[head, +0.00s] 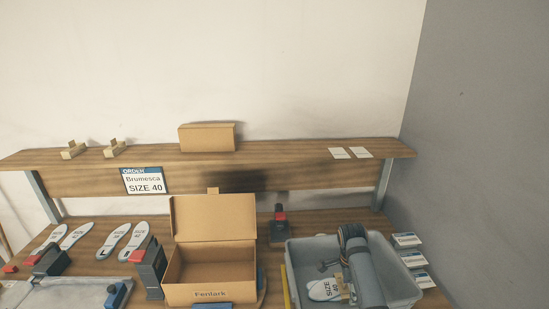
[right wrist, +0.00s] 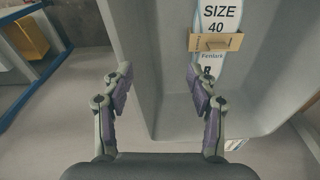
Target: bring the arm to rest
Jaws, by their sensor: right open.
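My right arm comes in over the grey bin (head: 405,287) on the right of the bench. My right gripper (head: 329,265) is open and empty above the bin, its fingers toward the left. In the right wrist view my right gripper (right wrist: 158,85) has its two purple-padded fingers spread apart with nothing between them. A white insole pair (head: 322,291) with a cardboard band lies in the bin. In the right wrist view the insole (right wrist: 214,19) reads "SIZE 40", Fenlark and R, beyond the right finger and apart from it. My left gripper is not in view.
An open, empty-looking Fenlark box (head: 211,294) stands left of the bin. A red-topped black device (head: 280,224) stands behind them. Loose insoles (head: 122,240) lie at left near another device (head: 150,268). A shelf (head: 290,149) with a closed box (head: 207,137) runs behind.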

